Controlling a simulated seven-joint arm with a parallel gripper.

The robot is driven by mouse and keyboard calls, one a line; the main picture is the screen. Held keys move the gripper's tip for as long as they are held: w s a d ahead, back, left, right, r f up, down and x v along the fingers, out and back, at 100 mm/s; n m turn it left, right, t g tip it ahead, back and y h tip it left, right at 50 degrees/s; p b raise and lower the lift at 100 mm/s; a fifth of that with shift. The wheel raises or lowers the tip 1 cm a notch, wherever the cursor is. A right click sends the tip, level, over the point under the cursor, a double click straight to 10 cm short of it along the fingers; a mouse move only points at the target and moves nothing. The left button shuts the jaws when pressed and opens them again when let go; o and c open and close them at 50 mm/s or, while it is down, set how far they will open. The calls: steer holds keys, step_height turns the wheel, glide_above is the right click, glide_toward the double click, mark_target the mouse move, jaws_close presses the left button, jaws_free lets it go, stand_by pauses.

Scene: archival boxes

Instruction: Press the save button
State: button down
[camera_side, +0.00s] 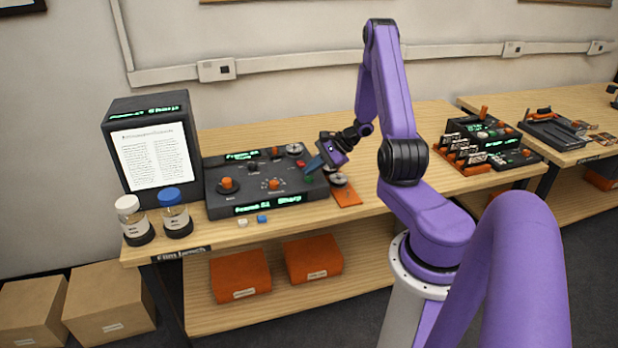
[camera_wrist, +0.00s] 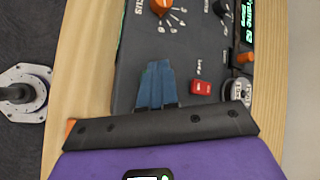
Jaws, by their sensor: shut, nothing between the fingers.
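A dark control console (camera_side: 330,208) with knobs, small buttons and glowing green displays stands on the wooden bench. My gripper (camera_side: 314,164) is over the console's right end, its teal fingers shut and empty, pointing down. In the wrist view, the closed fingers (camera_wrist: 157,68) lie over the dark panel (camera_wrist: 130,70). A red button (camera_wrist: 201,87) sits just right of them, apart from them in the picture, with a small white label I cannot read clearly. The red button also shows in the side view (camera_side: 300,163). Whether the fingertips touch the panel I cannot tell.
Two jars (camera_side: 174,212) and a lit text screen (camera_side: 155,155) stand left. An orange plate (camera_side: 346,196) lies right of the console. Bare bench (camera_side: 400,128) lies behind.

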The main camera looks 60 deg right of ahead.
mark_target(312, 177)
steer(key=shift+f, duration=0.45)
stand_by(0.6)
stand_by(0.4)
steer(key=shift+r, duration=0.9)
steer(key=shift+r, duration=2.5)
